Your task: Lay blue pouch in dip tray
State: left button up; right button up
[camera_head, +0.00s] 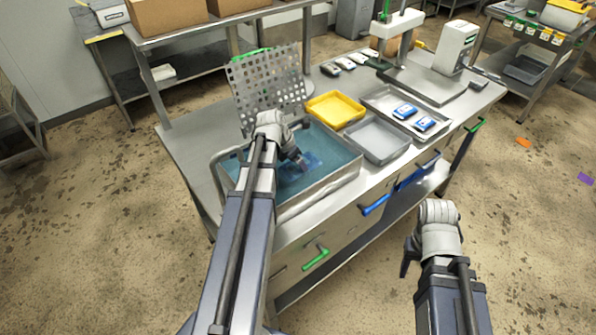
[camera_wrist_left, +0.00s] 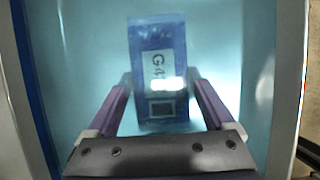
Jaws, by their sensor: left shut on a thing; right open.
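A blue pouch (camera_wrist_left: 158,42) with a white label stands between the fingers of my left gripper (camera_head: 299,160), which is shut on it. In the left wrist view the pouch is over or in the pale blue liquid of a metal basin (camera_wrist_left: 262,60); I cannot tell how deep. In the head view the basin (camera_head: 345,172) sits at the bench's near left, and the pouch (camera_head: 312,163) is a dark blue patch beside the fingers. No tray is clearly marked as the dip tray. My right gripper (camera_head: 407,262) is open, in front of the bench, fingers partly hidden.
A perforated metal panel (camera_head: 268,85) stands behind the basin. A yellow tray (camera_head: 335,108), a grey tray (camera_head: 377,140) and a metal tray (camera_head: 380,95) with two blue-and-white packs (camera_head: 405,110) lie to its right. A press-like device (camera_head: 398,30) stands at the back.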

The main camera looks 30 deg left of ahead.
pick_arm(q)
jog(key=shift+f, duration=0.55)
jog(key=shift+r, duration=0.15)
pick_arm(e)
jog(key=shift+f, duration=0.4)
pick_arm(q)
jog(key=o, duration=1.6)
jog(key=shift+c, duration=0.2)
pick_arm(e)
jog(key=shift+f, duration=0.15)
